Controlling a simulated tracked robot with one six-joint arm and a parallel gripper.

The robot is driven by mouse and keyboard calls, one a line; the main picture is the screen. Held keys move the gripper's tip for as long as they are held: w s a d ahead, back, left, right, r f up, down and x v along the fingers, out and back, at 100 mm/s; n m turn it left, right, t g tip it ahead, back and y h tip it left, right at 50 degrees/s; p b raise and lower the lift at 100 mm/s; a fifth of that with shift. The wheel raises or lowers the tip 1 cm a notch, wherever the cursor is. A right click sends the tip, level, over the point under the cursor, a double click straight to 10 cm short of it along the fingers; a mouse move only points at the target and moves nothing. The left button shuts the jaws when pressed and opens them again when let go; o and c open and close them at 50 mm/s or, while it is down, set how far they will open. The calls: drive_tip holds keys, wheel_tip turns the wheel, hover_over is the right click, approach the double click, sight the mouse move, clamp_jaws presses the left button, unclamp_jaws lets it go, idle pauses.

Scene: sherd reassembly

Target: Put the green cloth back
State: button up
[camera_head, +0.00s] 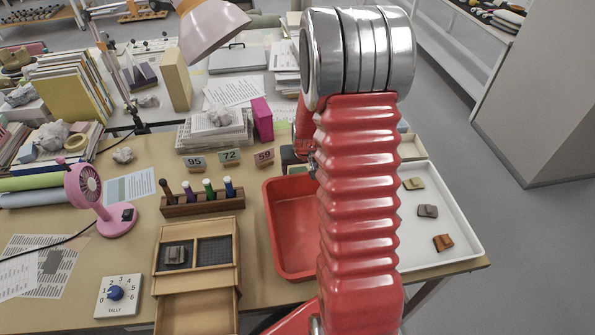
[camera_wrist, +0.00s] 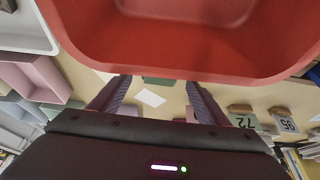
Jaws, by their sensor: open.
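A small piece of green material (camera_wrist: 158,80), which may be the green cloth, shows in the wrist view between my fingers, beside the rim of the red tray. The tray's edge cuts off most of it. A sliver of green (camera_head: 298,170) also shows in the head view at the red tray's back edge. My gripper (camera_wrist: 157,90) is open, with its two dark fingers apart and a gap around the green piece. I cannot tell whether they touch it. In the head view my red arm hides the fingertips. The red tray (camera_head: 284,225) looks empty where it shows.
A white tray (camera_head: 446,258) with several sherds lies right of my arm. A wooden box (camera_head: 198,229), a rack of pens (camera_head: 202,203), number tags (camera_head: 229,156) and a pink fan (camera_head: 90,200) stand left. A green roll (camera_head: 35,181) lies at far left.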

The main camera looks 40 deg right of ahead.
drive_tip(key=v, duration=0.9)
idle(0.5)
drive_tip(key=s+a+r+n, duration=0.1)
drive_tip(key=s+a+r, duration=0.2)
drive_tip(key=a+r, duration=0.4)
drive_tip(key=s+a+r+n, duration=0.2)
drive_tip(key=s+a+r, duration=0.1)
drive_tip(key=a+r, duration=0.35)
drive_tip(key=s+a+r+n+y, duration=0.1)
drive_tip(key=s+a+r, duration=0.1)
drive_tip(key=s+a, duration=0.3)
drive_tip(key=s+a+r+n+t+y, duration=0.1)
drive_tip(key=s+a+r, duration=0.2)
drive_tip(key=s+a, duration=0.3)
drive_tip(key=shift+s+r, duration=0.3)
drive_tip(key=shift+s, duration=0.85)
